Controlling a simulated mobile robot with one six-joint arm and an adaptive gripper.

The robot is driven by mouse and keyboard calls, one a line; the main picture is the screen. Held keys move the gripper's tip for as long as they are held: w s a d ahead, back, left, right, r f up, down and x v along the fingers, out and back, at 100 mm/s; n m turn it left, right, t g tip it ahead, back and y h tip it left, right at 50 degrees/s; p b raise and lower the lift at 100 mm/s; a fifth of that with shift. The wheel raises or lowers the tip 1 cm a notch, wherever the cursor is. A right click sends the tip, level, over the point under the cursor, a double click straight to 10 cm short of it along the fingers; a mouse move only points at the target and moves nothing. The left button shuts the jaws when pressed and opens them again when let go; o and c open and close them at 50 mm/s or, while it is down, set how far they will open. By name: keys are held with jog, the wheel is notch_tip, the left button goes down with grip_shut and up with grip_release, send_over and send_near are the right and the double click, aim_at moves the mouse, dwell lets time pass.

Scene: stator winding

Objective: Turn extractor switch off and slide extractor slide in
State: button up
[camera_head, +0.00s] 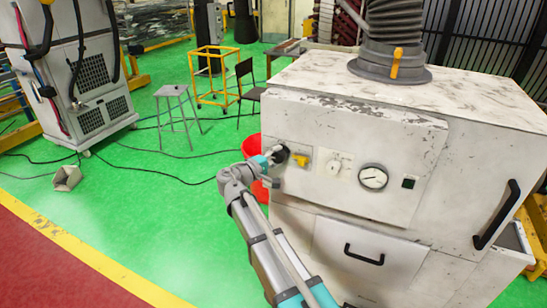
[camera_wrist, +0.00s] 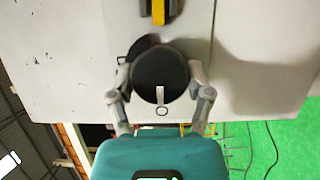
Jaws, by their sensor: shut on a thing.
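The extractor (camera_head: 350,150) is a worn white cabinet. A round black knob, likely the extractor switch (camera_head: 282,156), is at the left of its front panel. My gripper (camera_head: 274,155) is shut on this knob. In the wrist view the fingers of my gripper (camera_wrist: 160,85) sit on both sides of the knob (camera_wrist: 158,70). A white mark on the knob lies close to a small ring. An orange handle, possibly the extractor slide (camera_head: 397,62), stands upright on the duct collar on top.
A yellow handle (camera_head: 301,160) is right beside the knob; it also shows in the wrist view (camera_wrist: 158,12). A gauge (camera_head: 373,178) and a drawer handle (camera_head: 364,254) are further right. A red bin (camera_head: 252,146) stands behind my arm.

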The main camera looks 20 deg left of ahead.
jog(key=shift+w+r, duration=0.1)
jog(key=shift+w, duration=0.05)
jog(key=o, duration=1.1)
jog(key=shift+w, duration=0.1)
jog(key=shift+o, duration=0.2)
jog(key=shift+s, duration=0.2)
jog(key=shift+s, duration=0.15)
jog(key=v, duration=1.1)
jog(key=shift+s, duration=0.2)
